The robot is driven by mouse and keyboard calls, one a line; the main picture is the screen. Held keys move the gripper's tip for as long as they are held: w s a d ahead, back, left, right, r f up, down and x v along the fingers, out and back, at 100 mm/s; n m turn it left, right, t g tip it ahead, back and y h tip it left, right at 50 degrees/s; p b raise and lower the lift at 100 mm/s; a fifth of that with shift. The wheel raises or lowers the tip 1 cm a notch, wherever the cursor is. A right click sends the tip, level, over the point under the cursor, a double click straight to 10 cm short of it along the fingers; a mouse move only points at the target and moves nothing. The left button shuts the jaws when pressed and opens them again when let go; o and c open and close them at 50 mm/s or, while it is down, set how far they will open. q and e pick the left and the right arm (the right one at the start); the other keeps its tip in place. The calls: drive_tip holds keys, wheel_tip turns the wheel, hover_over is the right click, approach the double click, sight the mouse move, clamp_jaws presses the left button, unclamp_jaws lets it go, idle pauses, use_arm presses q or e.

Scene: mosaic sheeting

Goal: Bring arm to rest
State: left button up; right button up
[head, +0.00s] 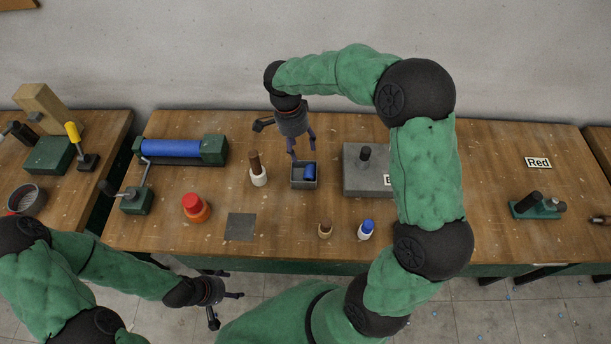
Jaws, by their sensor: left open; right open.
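My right gripper (302,149) hangs open, fingers down, above the back of a small grey box (297,184). A blue piece (310,172) sits in the right part of the box, apart from the fingers as far as I can tell. My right arm bends high over the bench's right half and hides part of it. My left gripper (228,308) is open and empty, in front of the bench's front edge and lower left of the box.
The wooden bench (170,222) carries a blue roller (172,148), a red-topped container (195,207), a dark square sheet (240,227), a brown-topped bottle (257,170), a blue-capped bottle (366,229) and a grey block (362,180). A "Red" label (537,162) lies right, with clear wood around it.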

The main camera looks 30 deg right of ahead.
drive_tip(key=shift+r, duration=0.3)
